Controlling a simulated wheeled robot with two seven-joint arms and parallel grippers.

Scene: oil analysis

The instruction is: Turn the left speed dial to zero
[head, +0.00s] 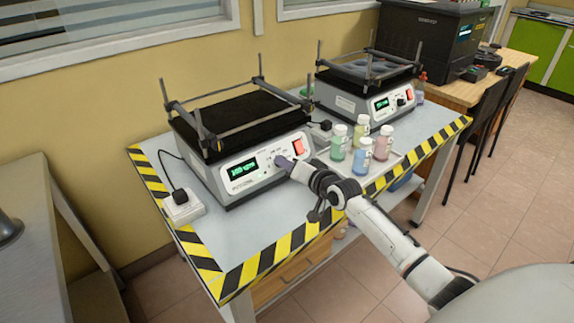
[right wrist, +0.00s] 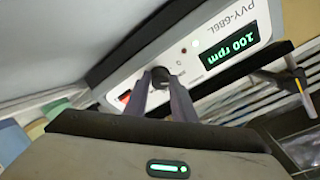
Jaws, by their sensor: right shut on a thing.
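The left shaker (head: 208,172) stands on the table, its front panel facing me. Its green display (head: 242,169) also shows in the right wrist view (right wrist: 230,53), where it reads 100 rpm. The black speed dial (right wrist: 160,74) sits on the panel between the display and the red switch. My right gripper (head: 284,164) is at the panel front and covers the dial in the head view. In the right wrist view its two fingers (right wrist: 163,88) are shut on the dial, one on each side. My left gripper is not in view.
The left shaker's red switch (head: 299,147) is close to the right of my gripper. A tray (head: 342,170) with several capped bottles stands further right. A second shaker (head: 368,103) is behind them. A power socket box (head: 183,208) with a plug is at left.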

